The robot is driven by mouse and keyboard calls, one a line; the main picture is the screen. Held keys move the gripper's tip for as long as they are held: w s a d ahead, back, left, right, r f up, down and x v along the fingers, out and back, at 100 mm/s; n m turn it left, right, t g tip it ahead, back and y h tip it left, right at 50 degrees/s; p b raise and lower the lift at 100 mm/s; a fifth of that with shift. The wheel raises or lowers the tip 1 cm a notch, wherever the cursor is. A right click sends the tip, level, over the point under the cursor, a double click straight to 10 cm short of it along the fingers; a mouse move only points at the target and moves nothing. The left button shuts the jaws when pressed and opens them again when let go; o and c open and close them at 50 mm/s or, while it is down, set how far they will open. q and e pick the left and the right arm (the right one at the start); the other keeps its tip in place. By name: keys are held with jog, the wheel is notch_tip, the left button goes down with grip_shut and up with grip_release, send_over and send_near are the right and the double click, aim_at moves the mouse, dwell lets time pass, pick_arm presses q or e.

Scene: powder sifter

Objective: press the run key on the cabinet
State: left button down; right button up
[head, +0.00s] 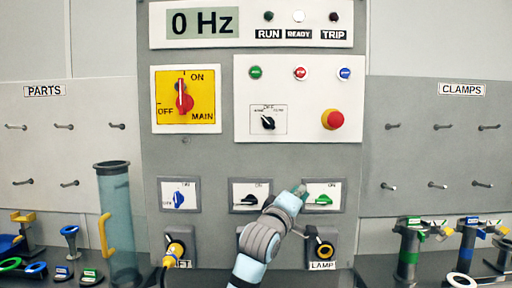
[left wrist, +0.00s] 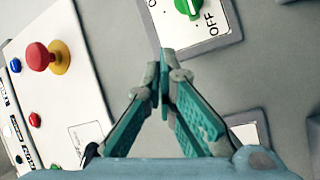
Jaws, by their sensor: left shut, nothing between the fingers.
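The grey cabinet (head: 215,154) stands ahead, with a white button panel (head: 276,91). A green push button (head: 256,72) sits at the panel's upper left, beside a red button (head: 300,73) and a blue one (head: 345,73). I cannot read a label on the green button. My left gripper (head: 300,190) is shut and empty, below the panel and beside the green rotary switch (head: 323,200). In the left wrist view its fingertips (left wrist: 168,54) meet just below that switch's plate; contact is unclear. My right gripper is not in view.
A red mushroom button (head: 333,119) and black selector (head: 267,122) share the panel. The yellow main switch plate (head: 186,99) is left, its red handle upright. The display (head: 203,22) reads 0 Hz. Clamps (head: 410,245) stand at right, a clear cylinder (head: 117,225) at left.

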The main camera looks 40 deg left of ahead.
aim_at(258, 71)
pick_arm(q)
jog(key=s+a+r+n+t+y, duration=0.1)
jog(key=s+r, duration=0.3)
jog(key=r, duration=0.6)
jog(key=s+a+r+n+t+y, duration=0.1)
jog(key=s+r+n+t, duration=0.2)
jog(key=r, duration=0.7)
jog(key=s+a+r+n+t+y, duration=0.1)
jog(key=s+r+n, duration=0.3)
jog(key=r, duration=0.6)
jog(key=shift+s+a+r+t, duration=0.35)
jog(key=shift+s+a+t, duration=0.15)
jog(key=shift+s, duration=0.35)
jog(key=shift+w, duration=0.1)
jog(key=w+a+p, duration=0.1)
jog(key=w+p, duration=0.1)
jog(key=w+a+p, duration=0.4)
jog(key=shift+w+r+p, duration=0.1)
jog(key=shift+w+p, duration=0.2)
jog(key=shift+p, duration=0.05)
jog(key=shift+w+a, duration=0.1)
jog(key=shift+w, duration=0.05)
